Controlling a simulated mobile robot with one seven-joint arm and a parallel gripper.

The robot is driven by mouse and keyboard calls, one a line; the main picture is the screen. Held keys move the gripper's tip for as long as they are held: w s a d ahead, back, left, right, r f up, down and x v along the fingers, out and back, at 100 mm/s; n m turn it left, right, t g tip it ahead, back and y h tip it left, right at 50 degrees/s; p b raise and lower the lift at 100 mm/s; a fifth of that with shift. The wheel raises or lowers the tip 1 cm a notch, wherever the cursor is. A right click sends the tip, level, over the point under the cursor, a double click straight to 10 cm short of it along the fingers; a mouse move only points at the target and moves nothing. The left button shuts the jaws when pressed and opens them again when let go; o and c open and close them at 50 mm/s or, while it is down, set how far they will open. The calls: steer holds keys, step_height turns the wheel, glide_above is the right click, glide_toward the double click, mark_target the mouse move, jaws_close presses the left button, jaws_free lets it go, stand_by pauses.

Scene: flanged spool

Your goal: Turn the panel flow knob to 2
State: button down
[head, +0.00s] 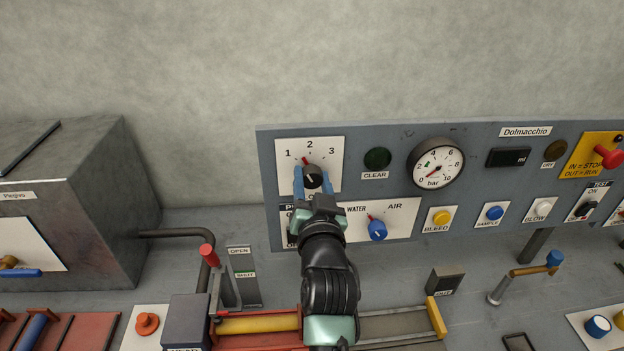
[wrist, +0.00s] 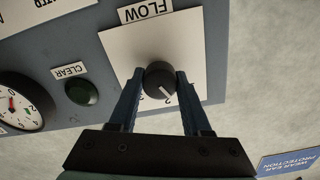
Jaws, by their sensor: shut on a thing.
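The flow knob (head: 313,178) is a black round knob on a white dial plate (head: 330,178) marked 1, 2 and 3. In the head view a red pointer at its upper edge aims up and slightly left, between 1 and 2 and nearer 2. In the wrist view the knob (wrist: 160,79), under the FLOW label (wrist: 145,10), has a white line aiming down-right, close to the 2. My gripper (head: 312,180) is shut on the knob, with one blue finger on each side.
A green CLEAR button (head: 377,159) and a bar gauge (head: 436,163) sit right of the dial. Below is a blue WATER/AIR knob (head: 377,230), near my wrist. A red-tipped lever (head: 208,256) stands at lower left.

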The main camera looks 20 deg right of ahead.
steer(key=m, duration=0.5)
steer(key=shift+p, duration=0.3)
stand_by(0.4)
steer(key=shift+c, duration=1.8)
jaws_free()
steer(key=b+v, duration=0.3)
steer(key=v, duration=1)
steer(key=shift+r, duration=0.15)
